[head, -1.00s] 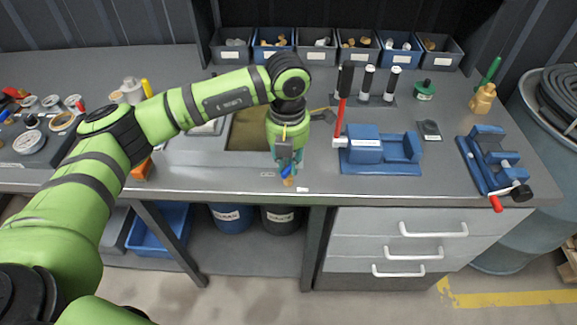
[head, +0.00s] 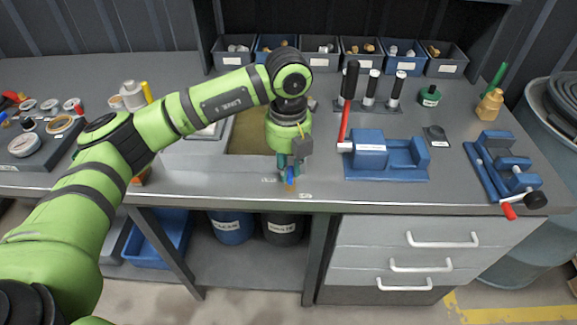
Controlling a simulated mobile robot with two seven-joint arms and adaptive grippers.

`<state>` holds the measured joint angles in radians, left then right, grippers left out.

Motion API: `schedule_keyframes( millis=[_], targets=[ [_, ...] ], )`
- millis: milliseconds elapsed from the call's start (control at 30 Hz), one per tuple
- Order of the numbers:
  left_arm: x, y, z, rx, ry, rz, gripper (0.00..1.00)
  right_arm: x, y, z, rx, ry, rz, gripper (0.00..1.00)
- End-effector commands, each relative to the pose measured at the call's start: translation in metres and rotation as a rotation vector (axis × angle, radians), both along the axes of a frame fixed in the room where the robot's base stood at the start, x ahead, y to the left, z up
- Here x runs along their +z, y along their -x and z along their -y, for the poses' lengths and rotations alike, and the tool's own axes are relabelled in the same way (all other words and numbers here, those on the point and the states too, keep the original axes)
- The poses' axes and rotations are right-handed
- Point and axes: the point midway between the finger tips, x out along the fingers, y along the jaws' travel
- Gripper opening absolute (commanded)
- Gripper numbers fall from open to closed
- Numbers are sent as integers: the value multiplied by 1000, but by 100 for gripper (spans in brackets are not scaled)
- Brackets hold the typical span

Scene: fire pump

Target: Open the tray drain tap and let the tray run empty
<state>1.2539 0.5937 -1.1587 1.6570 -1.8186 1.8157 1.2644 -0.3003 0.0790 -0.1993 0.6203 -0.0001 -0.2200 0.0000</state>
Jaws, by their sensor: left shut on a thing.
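The tray (head: 195,155) is set in the bench top left of centre, with a murky brownish area inside it, partly hidden behind my left arm. The drain tap, with a blue handle (head: 291,172) and a small brass-coloured part below, shows at the bench's front edge. My left gripper (head: 288,175) points down there and is shut on the blue handle. The fingers and wrist hide part of the tap. I cannot make out any flow from it. My right gripper is not in view.
Below the bench are a blue drum (head: 231,227), a black drum (head: 283,226) and a blue crate (head: 168,237). A blue fixture (head: 385,168), a red-handled tool (head: 344,125) and a blue vise (head: 500,167) stand to the right. Parts bins (head: 320,54) line the back.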

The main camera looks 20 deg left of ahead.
Motion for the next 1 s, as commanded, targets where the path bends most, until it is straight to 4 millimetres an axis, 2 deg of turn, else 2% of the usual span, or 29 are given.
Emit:
schedule_keyframes(
  millis=[433, 467, 500, 833, 1000],
  targets=[
    [1, -1, 0, 13, 0, 3, 0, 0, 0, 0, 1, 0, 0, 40],
    [1, -1, 0, 12, 0, 3, 29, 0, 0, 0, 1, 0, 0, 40],
    [1, -1, 0, 12, 0, 3, 45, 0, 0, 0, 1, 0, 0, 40],
    [1, 0, 0, 10, 1, 1, 45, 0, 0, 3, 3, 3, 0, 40],
    [16, -1, 0, 9, 1, 3, 45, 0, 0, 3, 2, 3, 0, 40]
  ],
)
